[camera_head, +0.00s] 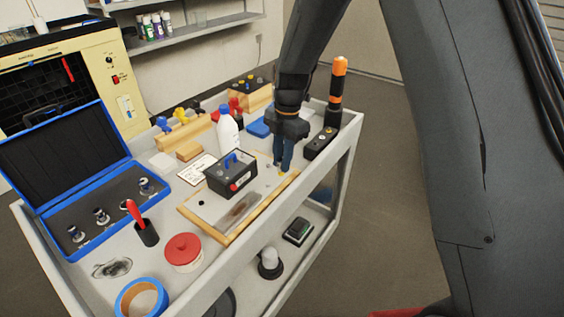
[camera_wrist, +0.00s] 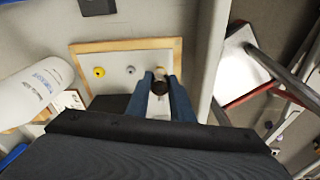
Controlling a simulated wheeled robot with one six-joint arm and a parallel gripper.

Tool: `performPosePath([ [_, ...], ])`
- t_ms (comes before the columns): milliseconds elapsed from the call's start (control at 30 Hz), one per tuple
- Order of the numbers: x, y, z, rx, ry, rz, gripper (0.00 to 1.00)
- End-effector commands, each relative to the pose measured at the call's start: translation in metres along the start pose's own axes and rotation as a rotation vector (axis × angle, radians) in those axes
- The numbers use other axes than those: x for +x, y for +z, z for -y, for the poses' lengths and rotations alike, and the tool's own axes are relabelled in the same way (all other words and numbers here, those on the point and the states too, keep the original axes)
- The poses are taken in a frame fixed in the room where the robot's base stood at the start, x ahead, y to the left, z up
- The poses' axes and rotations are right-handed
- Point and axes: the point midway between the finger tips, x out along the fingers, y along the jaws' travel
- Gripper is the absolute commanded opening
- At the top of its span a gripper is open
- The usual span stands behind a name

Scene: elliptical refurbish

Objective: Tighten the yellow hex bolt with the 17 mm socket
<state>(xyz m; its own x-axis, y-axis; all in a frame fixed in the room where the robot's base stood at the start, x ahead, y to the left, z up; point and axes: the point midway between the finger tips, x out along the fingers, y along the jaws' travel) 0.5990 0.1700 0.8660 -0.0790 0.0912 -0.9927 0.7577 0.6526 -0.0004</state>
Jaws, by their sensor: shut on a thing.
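The yellow hex bolt (camera_wrist: 99,72) stands on a pale board with a wooden frame (camera_wrist: 125,44) in the wrist view. A grey bolt (camera_wrist: 130,69) stands beside it, between it and my gripper. My gripper (camera_wrist: 160,86) has its blue fingers shut on a dark round piece that looks like a socket (camera_wrist: 159,87); no size marking is readable. In the head view my gripper (camera_head: 283,163) points down over the far end of the board, and its fingers hide the held piece. An open blue case (camera_head: 60,262) at left holds several sockets (camera_head: 101,216).
A dark box with a blue handle (camera_head: 231,175) stands on the board, near the white bottle (camera_head: 228,132). A black control box (camera_head: 321,143) and an orange-topped post (camera_head: 337,90) stand right of my gripper. A red-lidded tub (camera_head: 183,252) and blue tape roll (camera_head: 141,298) sit at the front.

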Motion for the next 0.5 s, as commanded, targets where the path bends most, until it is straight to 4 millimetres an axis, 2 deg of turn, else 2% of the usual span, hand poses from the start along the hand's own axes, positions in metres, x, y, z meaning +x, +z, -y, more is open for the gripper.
performPosePath([
  [133, 0.0, -0.0002, -0.0008, -0.116, -0.014, 0.0, 0.0],
  [500, 0.0012, -0.0002, -0.0002, -0.127, -0.015, 0.0, 0.0],
])
